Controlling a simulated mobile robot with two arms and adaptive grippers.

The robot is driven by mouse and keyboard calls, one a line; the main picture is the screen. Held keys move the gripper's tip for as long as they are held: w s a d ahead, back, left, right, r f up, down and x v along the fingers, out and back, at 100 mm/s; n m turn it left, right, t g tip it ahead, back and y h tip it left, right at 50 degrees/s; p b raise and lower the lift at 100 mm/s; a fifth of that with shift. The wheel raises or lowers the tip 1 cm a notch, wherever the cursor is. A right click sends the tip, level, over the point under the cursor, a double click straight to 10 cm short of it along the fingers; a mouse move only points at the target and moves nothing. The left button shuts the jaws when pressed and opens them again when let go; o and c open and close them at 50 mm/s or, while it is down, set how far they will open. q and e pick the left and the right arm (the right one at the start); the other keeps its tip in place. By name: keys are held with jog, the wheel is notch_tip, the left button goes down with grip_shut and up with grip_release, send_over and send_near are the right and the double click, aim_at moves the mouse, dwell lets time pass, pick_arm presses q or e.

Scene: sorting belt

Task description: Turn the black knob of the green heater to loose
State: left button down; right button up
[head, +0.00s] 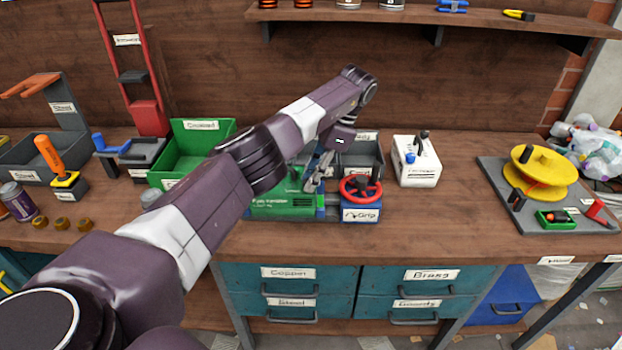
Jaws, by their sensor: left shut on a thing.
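The green heater (280,205) lies on the workbench in the middle of the head view, with white lettering on its front. My left gripper (313,185) points down at the right part of the heater's top. It is shut on the heater's black knob, which is mostly hidden behind the fingers, so its setting cannot be read. My left arm crosses in front of the heater's left side. My right gripper is not in view.
A blue block with a red handwheel (361,187) stands right beside the heater. A green bin (207,132) and a grey bin (374,148) stand behind. A white box with a lever (415,165) and a yellow reel (540,172) stand to the right. Bare bench lies between those two.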

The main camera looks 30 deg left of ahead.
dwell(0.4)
pick_arm(q)
jog(key=c, duration=1.7)
grip_release()
jog(key=shift+o, duration=0.2)
notch_tip(320, 180, up, 10)
jog(key=shift+f, duration=0.1)
